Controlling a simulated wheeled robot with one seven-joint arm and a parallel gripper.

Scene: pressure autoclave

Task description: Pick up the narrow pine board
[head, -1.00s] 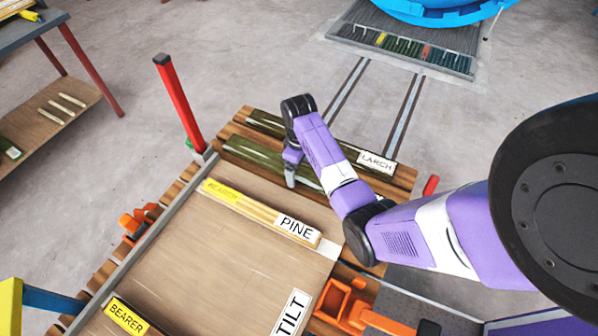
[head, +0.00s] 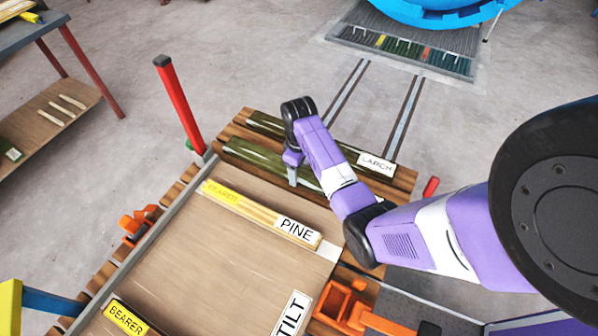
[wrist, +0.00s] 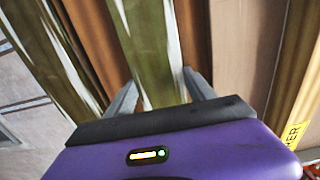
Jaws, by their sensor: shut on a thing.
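A narrow green board (head: 250,157) lies across wooden slats, between a wider tray and another green board (head: 270,124) labelled LARCH. My gripper (head: 292,175) is lowered onto the narrow green board. In the wrist view its fingers (wrist: 160,84) stand on either side of this green board (wrist: 150,40), shut on it. The board still looks level with the slats. A white PINE label (head: 297,229) sits at the right end of a pale strip (head: 262,214), which also carries a yellow BEARER label; I cannot tell which board that PINE label names.
A red post (head: 178,100) stands at the left corner of the slats. Orange clamps (head: 345,306) sit at the lower right and left. A tilt-marked brown panel (head: 220,260) lies in front. Two floor rails (head: 405,110) lead to a blue round vessel (head: 430,10).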

